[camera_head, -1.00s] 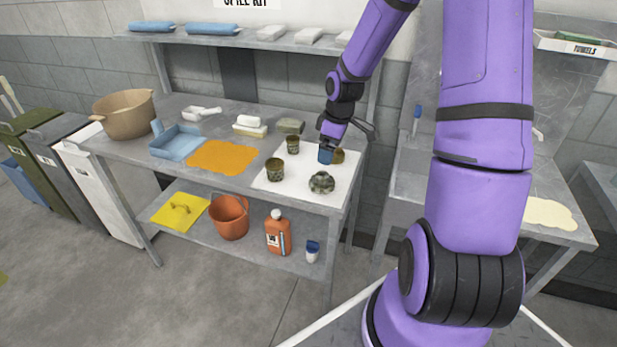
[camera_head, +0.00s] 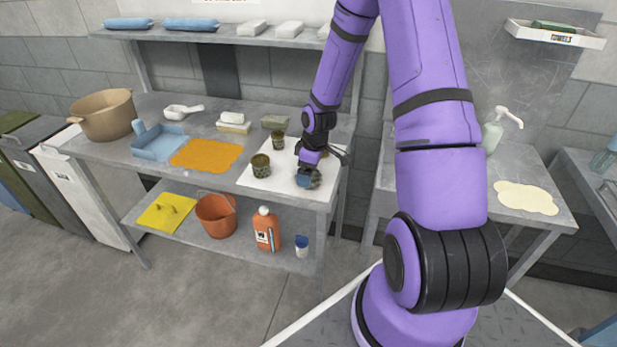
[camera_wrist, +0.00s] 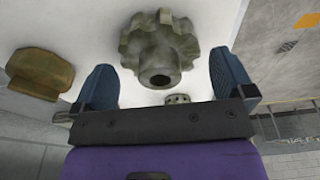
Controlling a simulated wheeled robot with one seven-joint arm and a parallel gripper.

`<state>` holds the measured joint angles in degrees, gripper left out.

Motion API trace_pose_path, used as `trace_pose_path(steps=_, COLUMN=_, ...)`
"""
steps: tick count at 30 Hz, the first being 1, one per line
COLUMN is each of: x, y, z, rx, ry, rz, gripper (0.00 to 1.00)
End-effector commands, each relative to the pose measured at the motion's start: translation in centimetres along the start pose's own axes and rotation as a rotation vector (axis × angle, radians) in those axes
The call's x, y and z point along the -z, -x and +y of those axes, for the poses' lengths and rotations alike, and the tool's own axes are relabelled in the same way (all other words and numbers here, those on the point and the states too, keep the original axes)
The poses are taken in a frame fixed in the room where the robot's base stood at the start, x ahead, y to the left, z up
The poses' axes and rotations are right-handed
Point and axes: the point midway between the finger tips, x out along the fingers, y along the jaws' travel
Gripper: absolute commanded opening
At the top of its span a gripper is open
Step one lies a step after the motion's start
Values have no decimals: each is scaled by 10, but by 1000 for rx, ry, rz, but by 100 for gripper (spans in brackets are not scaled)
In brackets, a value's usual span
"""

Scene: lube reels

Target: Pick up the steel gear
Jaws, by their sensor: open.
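The steel gear (camera_wrist: 160,50) is grey-green and toothed, with a hub and a central hole. In the wrist view it lies between and just beyond the two blue fingertips of my open gripper (camera_wrist: 165,85). I see no contact between the fingers and the gear. In the head view the gear (camera_head: 314,180) sits on the white mat (camera_head: 272,184), partly hidden by my gripper (camera_head: 306,178), which is right over it.
A dark can (camera_head: 261,165) stands left of the gear on the mat, with another can (camera_head: 278,140) behind. A brownish piece (camera_wrist: 40,74) lies left in the wrist view. An orange cloth (camera_head: 206,155) and blue dustpan (camera_head: 160,143) lie further left.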

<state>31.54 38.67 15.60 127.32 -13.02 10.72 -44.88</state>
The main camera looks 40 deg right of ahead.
Motion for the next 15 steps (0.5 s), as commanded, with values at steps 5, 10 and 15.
trace_pose_path(steps=5, x=0, y=-7, z=0, rx=0, ry=-1, rz=-1, gripper=100)
trace_pose_path(steps=10, x=0, y=-7, z=0, rx=-1, ry=0, rz=0, gripper=100)
trace_pose_path(steps=15, x=0, y=-7, z=0, rx=-1, ry=0, rz=0, gripper=61)
